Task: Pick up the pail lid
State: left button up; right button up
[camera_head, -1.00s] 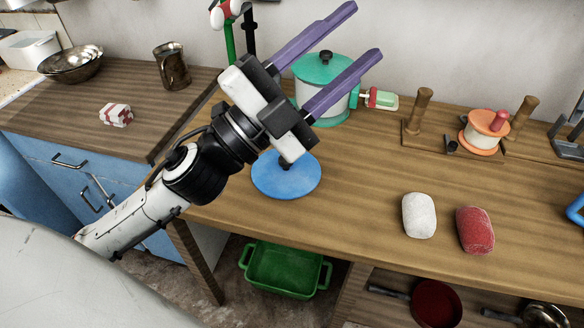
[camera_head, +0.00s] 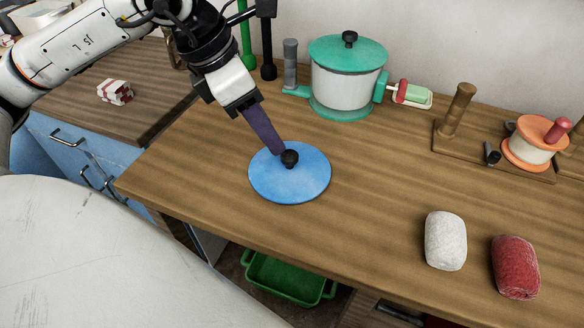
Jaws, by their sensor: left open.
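The pail lid (camera_head: 272,184), a flat blue disc with a black knob (camera_head: 289,158), lies on the wooden worktop. My left gripper (camera_head: 278,153) reaches down from the upper left, its purple finger ending just beside the knob. The two fingers overlap in this view, so the gap between them is hidden; the gripper is open and holds nothing. Whether a finger touches the knob or lid, I cannot tell. My right gripper is not in view.
A white pot with a teal lid (camera_head: 347,52) stands behind the blue lid. A white roll (camera_head: 445,241) and a red roll (camera_head: 516,267) lie at right. A wooden rack (camera_head: 450,128) is farther back. A green tub (camera_head: 285,278) sits below the worktop.

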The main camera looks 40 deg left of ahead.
aim_at(287, 155)
pick_arm(q)
jog(key=x, duration=0.8)
jog(key=shift+w+d, duration=0.1)
jog(key=shift+d, duration=0.15)
jog(key=shift+r, duration=0.1)
jog(key=c, duration=1)
